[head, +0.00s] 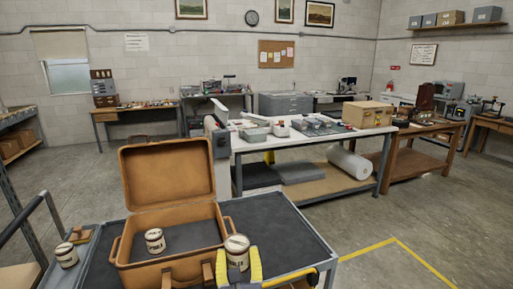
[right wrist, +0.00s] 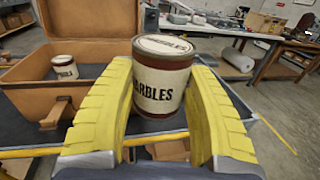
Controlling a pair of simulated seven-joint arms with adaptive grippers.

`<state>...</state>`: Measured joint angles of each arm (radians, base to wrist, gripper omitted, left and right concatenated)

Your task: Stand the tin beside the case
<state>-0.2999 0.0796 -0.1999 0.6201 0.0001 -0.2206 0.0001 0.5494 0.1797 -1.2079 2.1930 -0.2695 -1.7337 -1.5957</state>
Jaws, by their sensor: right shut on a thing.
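The case (head: 170,178) is an open orange-brown box with its lid raised, standing on the dark top of a cart. A cream tin with red-brown bands, its label ending in "RBLES" (right wrist: 160,88), is between the yellow fingers of my right gripper (right wrist: 163,112). In the head view this tin (head: 237,250) is just right of the case's front right corner. My right gripper (head: 238,268) is shut on it. The tin looks upright; I cannot tell whether its base touches the cart. My left gripper is not in view.
A second tin (head: 155,241) stands inside the case; it also shows in the right wrist view (right wrist: 65,68). A third tin (head: 66,254) stands left of the case near a small brown item (head: 80,235). The cart top (head: 290,235) is bare right of the case.

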